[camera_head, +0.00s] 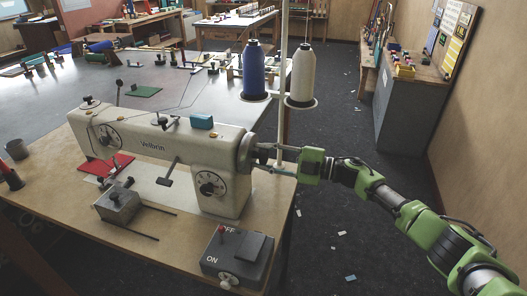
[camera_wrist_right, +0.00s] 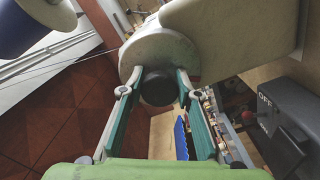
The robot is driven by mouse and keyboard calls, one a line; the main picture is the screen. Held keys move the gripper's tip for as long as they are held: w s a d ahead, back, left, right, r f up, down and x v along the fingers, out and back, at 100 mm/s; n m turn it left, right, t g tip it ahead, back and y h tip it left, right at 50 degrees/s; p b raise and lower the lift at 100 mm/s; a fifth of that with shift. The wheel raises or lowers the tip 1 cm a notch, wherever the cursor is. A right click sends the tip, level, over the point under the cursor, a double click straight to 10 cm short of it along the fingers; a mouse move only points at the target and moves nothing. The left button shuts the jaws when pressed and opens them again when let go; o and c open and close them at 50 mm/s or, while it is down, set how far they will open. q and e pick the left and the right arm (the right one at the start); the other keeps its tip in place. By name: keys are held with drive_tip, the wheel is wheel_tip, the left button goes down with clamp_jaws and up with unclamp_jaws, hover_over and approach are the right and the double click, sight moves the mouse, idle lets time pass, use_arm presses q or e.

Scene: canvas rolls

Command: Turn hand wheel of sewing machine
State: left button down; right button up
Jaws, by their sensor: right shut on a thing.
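The white sewing machine (camera_head: 150,147) stands on a wooden table, with its hand wheel (camera_head: 246,152) at its right end. My right gripper (camera_head: 272,158) reaches in from the right at the height of the wheel. In the right wrist view, the pale rim of the hand wheel (camera_wrist_right: 160,48) fills the upper middle, and its dark round hub (camera_wrist_right: 158,88) sits between the two green-lined fingers. The right gripper is shut on the hub, one finger on each side. The fingertips are partly hidden against the wheel in the head view. My left gripper is not in view.
A blue thread cone (camera_head: 253,72) and a white thread cone (camera_head: 302,75) stand on a stand behind my right gripper. A grey ON/OFF switch box (camera_head: 236,258) sits at the table's front right. Dark floor (camera_head: 345,190) lies open to the right.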

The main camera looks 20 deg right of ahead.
drive_tip(key=m+p, duration=0.2)
drive_tip(key=m, duration=0.3)
drive_tip(key=shift+m, duration=0.3)
drive_tip(key=shift+f, duration=0.1)
idle(0.3)
drive_tip(key=o, duration=1.1)
drive_tip(key=shift+s, duration=0.1)
drive_tip(key=v, duration=1.2)
